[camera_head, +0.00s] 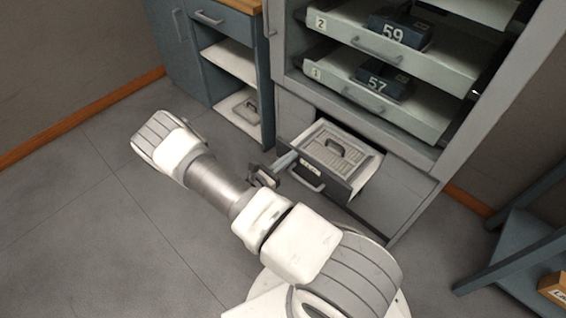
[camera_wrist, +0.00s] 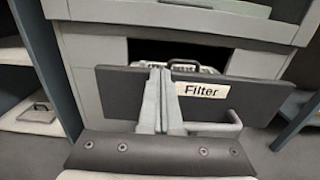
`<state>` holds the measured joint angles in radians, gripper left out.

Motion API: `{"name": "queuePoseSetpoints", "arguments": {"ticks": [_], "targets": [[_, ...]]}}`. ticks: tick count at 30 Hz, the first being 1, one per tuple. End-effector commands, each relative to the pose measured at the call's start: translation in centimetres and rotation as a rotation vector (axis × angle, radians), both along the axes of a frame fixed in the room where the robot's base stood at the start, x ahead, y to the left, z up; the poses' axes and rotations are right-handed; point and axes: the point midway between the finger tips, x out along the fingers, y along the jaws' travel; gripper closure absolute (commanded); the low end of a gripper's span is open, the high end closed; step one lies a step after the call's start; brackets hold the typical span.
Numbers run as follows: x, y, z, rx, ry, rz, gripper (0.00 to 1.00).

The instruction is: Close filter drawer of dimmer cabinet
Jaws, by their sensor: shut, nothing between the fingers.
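The filter drawer (camera_head: 343,182) is pulled out at the bottom of the grey dimmer cabinet (camera_head: 408,188). It holds a ribbed filter panel (camera_head: 318,144) with a dark handle on top. In the wrist view, its dark front (camera_wrist: 260,100) has a "Filter" label and a grey bar handle (camera_wrist: 232,122). My gripper (camera_head: 288,160) is at the left part of the drawer front. Its fingers (camera_wrist: 159,75) are shut and empty, left of the label, overlapping the front in view. Whether they touch it I cannot tell.
Above the drawer, pulled-out trays hold dark boxes marked 57 (camera_head: 384,84) and 59 (camera_head: 400,32). A blue cabinet (camera_head: 188,62) stands to the left, with another handled panel (camera_head: 245,108) on its low shelf. A blue rack (camera_head: 520,240) stands at right. The floor at left is clear.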

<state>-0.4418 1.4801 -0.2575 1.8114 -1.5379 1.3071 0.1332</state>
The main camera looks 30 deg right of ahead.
Motion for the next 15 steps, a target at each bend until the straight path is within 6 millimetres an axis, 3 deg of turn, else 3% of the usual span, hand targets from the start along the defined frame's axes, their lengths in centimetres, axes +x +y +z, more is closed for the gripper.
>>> {"name": "queuePoseSetpoints", "arguments": {"ticks": [15], "targets": [[4.3, -12.2, -0.1, -0.002, -0.001, -0.003, 1.0]]}}
